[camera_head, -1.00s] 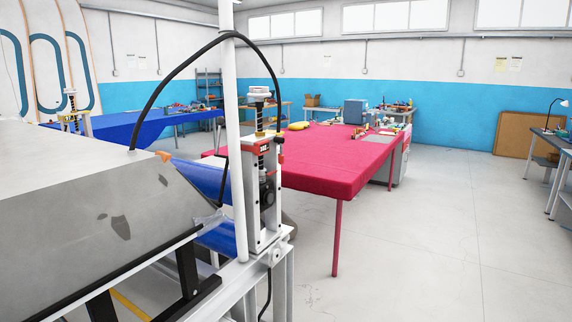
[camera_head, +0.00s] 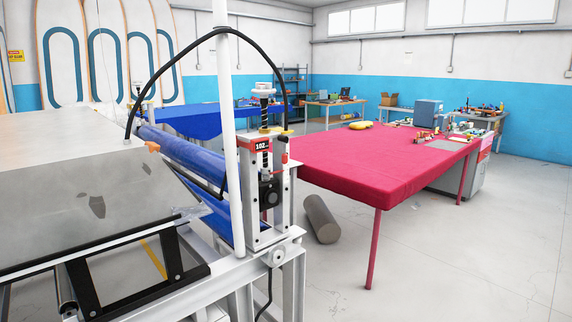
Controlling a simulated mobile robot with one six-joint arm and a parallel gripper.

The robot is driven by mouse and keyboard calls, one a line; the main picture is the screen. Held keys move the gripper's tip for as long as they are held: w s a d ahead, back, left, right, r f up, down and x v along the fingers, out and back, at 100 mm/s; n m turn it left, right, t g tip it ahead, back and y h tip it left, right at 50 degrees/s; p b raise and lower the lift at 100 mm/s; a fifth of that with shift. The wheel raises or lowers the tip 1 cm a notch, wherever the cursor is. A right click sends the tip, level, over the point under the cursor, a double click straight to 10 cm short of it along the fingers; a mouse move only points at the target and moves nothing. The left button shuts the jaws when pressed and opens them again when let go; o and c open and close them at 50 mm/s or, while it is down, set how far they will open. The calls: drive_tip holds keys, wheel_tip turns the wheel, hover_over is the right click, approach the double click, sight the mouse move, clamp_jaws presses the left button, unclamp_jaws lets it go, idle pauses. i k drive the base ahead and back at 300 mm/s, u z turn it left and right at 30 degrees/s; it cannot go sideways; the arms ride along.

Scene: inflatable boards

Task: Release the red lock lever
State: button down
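A roller machine's end post (camera_head: 250,190) stands left of centre, with a threaded screw and white knob (camera_head: 264,90) on top. A small red part (camera_head: 284,158), which looks like the red lock lever, is at the post's right side, just above mid-height. It is too small to tell its exact position. A red label (camera_head: 262,146) with white digits is on the post's front. My gripper is not in view.
A white pole (camera_head: 228,150) and black cable stand left of the post. Blue rolled material (camera_head: 180,152) lies behind. A red-covered table (camera_head: 370,165) is to the right, with a grey cylinder (camera_head: 321,220) on the floor. Floor at right is clear.

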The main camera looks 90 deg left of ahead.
sight(281, 138)
drive_tip(key=u, duration=0.1)
drive_tip(key=i, duration=0.35)
drive_tip(key=z, duration=0.45)
drive_tip(key=k, duration=0.15)
drive_tip(key=u, duration=2.85)
drive_tip(key=k, duration=0.3)
drive_tip(key=u, duration=2.25)
